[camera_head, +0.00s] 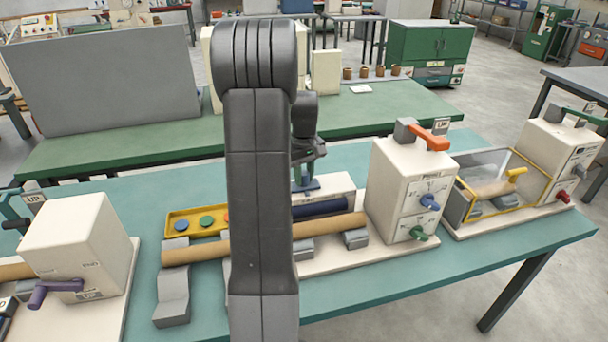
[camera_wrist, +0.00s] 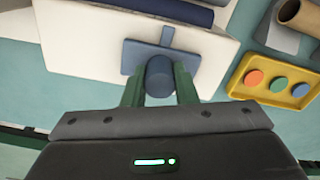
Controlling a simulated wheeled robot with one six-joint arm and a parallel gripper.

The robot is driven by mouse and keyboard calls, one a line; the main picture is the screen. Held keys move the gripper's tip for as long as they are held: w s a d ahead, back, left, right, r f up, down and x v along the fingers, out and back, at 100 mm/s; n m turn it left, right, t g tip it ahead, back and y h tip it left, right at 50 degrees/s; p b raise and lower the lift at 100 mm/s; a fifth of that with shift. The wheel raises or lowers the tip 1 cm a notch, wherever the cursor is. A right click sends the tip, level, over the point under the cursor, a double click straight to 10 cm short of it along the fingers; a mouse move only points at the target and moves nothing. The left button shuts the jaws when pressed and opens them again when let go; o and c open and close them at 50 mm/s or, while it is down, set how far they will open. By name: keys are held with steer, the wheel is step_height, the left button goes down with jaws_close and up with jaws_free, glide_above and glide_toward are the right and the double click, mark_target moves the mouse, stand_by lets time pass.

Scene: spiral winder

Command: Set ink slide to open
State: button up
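A blue-grey slide plate with a round knob (camera_wrist: 160,76) and a narrow stem sits against a cream housing in the wrist view; I take it for the ink slide. It also shows as a small blue piece in the head view (camera_head: 306,185), partly hidden by my arm. My gripper (camera_wrist: 160,88) has its two green fingers on either side of the knob, very close to it. Whether they press on it or leave a small gap cannot be told. No label on the slide is readable.
A dark blue roller (camera_head: 322,208) and a tan tube (camera_head: 330,225) lie in front of the slide. A yellow tray (camera_head: 183,222) with coloured discs stands to the left. Cream machine boxes stand left (camera_head: 75,245) and right (camera_head: 408,185). My arm hides the middle.

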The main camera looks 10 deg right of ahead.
jaws_close()
steer(key=shift+w+d+p, duration=0.15)
steer(key=shift+d+p, duration=0.45)
steer(key=shift+d, duration=2.5)
steer(key=shift+r, duration=0.1)
steer(key=o, duration=0.8)
jaws_free()
steer(key=shift+d, duration=0.25)
steer(key=shift+a, duration=0.1)
step_height(320, 180, up, 14)
steer(key=shift+f+b, duration=0.15)
steer(key=shift+b, duration=0.2)
